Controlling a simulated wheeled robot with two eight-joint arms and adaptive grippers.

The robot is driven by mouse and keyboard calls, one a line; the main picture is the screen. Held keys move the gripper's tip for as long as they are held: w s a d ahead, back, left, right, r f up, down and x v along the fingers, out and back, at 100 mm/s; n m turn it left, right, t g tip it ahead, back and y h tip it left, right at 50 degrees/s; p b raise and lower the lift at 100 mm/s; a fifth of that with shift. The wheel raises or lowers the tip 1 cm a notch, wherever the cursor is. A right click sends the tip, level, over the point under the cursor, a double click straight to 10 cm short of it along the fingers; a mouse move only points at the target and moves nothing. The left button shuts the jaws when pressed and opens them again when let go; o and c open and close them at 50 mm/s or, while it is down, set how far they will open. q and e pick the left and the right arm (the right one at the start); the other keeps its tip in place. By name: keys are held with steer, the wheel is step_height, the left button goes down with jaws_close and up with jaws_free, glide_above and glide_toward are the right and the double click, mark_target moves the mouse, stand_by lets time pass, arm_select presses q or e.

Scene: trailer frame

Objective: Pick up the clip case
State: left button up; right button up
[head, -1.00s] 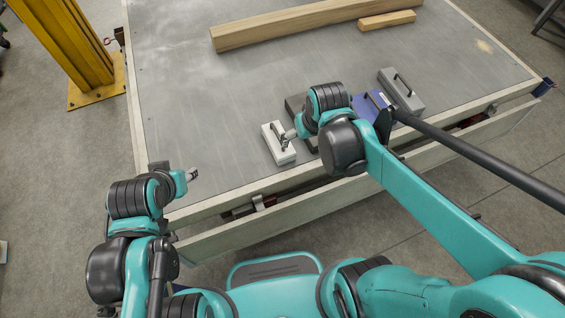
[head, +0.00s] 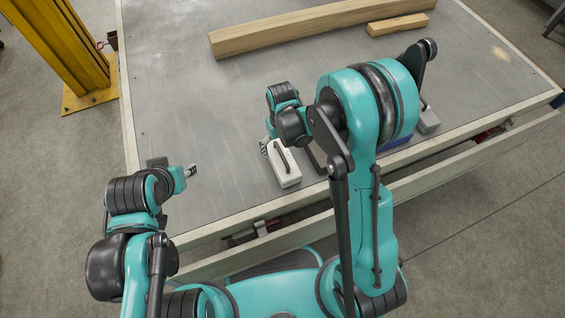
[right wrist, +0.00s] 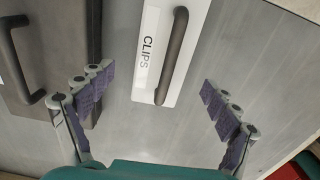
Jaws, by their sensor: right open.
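The clip case (head: 287,176) is a small white box with a dark bar handle, lying on the grey table top near its front edge. In the right wrist view, the case (right wrist: 196,25) shows the label "CLIPS" beside its handle. My right gripper (right wrist: 156,80) is open and empty, with its two purple-padded fingers spread either side of the near end of the handle, apart from it. In the head view, my right gripper (head: 264,148) is at the case's far left side. My left gripper (head: 190,171) is over the table's left front corner; its finger opening is too small to judge.
A dark case (right wrist: 52,45) with a handle lies just left of the clip case in the right wrist view. A blue case (head: 410,145) and a grey case (head: 429,122) are partly hidden behind my right arm. Wooden beams (head: 300,32) lie at the back; the table's middle is clear.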

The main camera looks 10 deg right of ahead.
step_height(320, 180, down, 4)
steer(key=shift+a+r+b, duration=0.1)
steer(key=shift+a+b, duration=0.05)
steer(key=shift+b, duration=0.6)
steer(key=c, duration=1.4)
steer(key=shift+r, duration=0.1)
